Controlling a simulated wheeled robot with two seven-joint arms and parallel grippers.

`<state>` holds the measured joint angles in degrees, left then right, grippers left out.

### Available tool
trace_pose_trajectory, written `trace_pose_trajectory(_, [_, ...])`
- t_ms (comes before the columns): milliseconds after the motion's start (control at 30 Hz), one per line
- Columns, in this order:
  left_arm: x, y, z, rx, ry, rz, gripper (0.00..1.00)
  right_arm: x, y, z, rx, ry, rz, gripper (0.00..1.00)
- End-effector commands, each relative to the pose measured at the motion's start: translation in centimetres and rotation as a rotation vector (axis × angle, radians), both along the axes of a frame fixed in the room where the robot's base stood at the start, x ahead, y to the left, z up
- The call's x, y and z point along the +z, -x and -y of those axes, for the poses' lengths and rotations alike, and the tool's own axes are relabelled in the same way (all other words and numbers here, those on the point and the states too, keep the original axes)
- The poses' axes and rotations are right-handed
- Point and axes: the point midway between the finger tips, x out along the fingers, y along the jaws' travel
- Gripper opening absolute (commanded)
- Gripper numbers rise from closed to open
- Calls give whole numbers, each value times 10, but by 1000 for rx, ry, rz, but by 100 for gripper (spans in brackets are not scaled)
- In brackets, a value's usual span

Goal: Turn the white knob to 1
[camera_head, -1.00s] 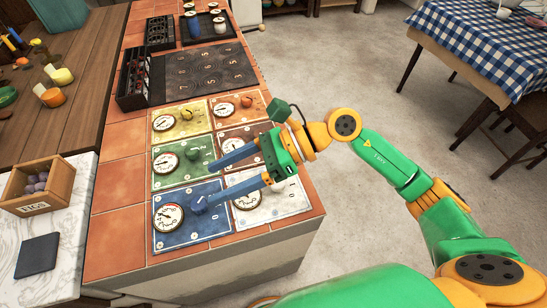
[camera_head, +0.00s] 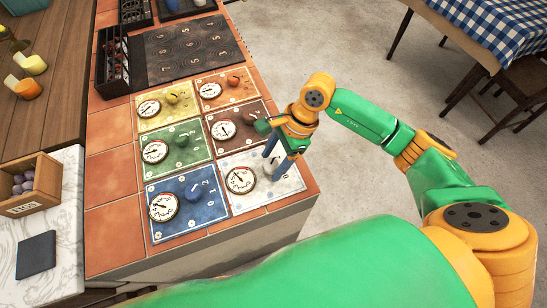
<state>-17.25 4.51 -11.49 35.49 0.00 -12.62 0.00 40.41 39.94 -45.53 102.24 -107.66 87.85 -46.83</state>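The white panel (camera_head: 263,201) is at the front right of a group of coloured panels on the tiled counter. Its round dial (camera_head: 241,180) shows on its left side. My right gripper (camera_head: 276,172) points down over the right part of this panel, its blue fingers close to the surface. The white knob is hidden at or behind the fingers. I cannot tell whether the fingers touch it or how far apart they are. My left gripper is not in view.
A blue panel with a blue knob (camera_head: 194,189) lies to the left. Green, brown, yellow and orange-knobbed panels lie behind. A dark numbered plate (camera_head: 190,50) and a black rack (camera_head: 112,62) are farther back. A FIGS box (camera_head: 45,190) stands left.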

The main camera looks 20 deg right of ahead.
Motion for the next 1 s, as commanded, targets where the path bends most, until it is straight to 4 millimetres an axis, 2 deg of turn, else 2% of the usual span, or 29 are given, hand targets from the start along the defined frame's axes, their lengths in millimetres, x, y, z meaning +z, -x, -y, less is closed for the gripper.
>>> trace_pose_trajectory(33, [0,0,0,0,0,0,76,0,0,0,0,0,0,52])
trace_pose_trajectory(200, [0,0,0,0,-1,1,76,0,0,0,0,-1,0,7])
trace_pose_trajectory(233, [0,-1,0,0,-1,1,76,0,0,0,0,-1,-1,0])
trace_pose_trajectory(567, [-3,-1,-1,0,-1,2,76,-1,1,0,-48,0,0,0])
trace_pose_trajectory(1000, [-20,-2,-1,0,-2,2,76,-2,3,-1,-379,-1,0,0])
